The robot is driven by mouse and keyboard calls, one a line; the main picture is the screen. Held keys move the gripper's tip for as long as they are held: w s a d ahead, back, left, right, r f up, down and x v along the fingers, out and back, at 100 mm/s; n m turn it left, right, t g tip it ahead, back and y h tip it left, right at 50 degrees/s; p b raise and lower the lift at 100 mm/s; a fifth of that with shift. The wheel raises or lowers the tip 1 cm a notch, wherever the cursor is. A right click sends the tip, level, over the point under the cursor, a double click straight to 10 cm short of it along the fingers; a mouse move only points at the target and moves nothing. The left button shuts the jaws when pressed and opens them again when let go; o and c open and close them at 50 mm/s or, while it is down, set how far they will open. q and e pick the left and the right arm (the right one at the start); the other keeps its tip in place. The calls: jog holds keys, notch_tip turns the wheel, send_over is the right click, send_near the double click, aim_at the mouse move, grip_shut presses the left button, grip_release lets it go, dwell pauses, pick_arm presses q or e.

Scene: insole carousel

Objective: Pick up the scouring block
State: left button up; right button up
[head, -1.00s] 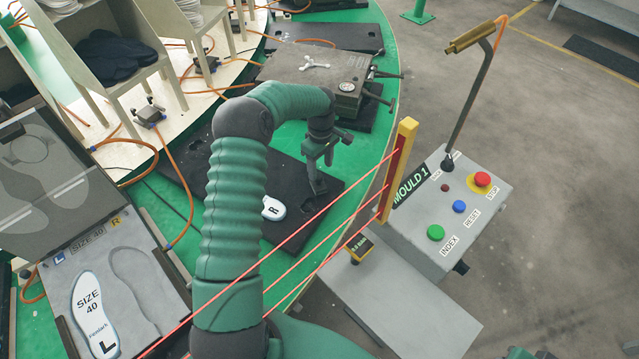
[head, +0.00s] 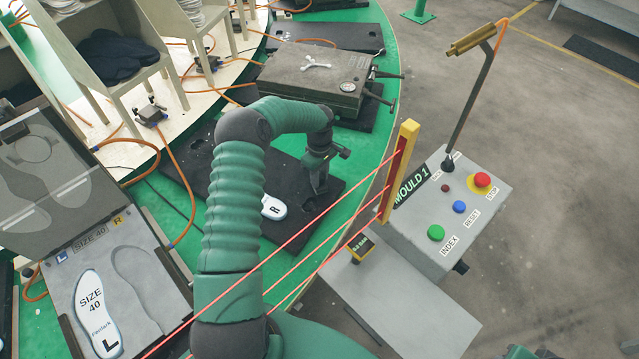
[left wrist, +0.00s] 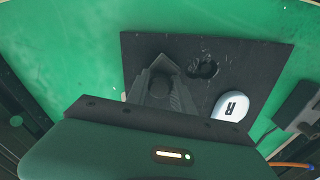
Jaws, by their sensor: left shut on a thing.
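My left gripper (head: 318,188) points down over the black mat (head: 228,212) on the green carousel, just right of the white insole marked R. In the left wrist view the two fingers of my left gripper (left wrist: 160,103) are shut on a small dark block (left wrist: 159,84), which I take to be the scouring block. The block is mostly hidden between the fingers. In the head view it does not stand out from the dark gripper and mat. I cannot tell whether it touches the mat. My right gripper is not in view.
The insole marked R (head: 272,208) lies close beside the gripper. A closed grey mould (head: 312,78) stands behind. An open mould with an insole marked L (head: 97,315) is at the left. Red beams run from a yellow post (head: 403,165) beside the button console (head: 462,200).

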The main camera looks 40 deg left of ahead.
pick_arm(q)
grip_shut()
jog(key=shift+r, duration=0.35)
jog(key=r, duration=0.3)
jog(key=shift+s+d+b, duration=0.25)
jog(key=shift+s+b, duration=0.1)
jog(key=shift+b, duration=0.05)
jog(key=s+d, duration=0.4)
jog(key=s, duration=0.2)
jog(key=s+d+r+b, duration=0.1)
jog(key=s+d, duration=0.3)
jog(key=s, duration=0.2)
jog(key=shift+s+d+r, duration=0.15)
jog(key=shift+s, duration=0.15)
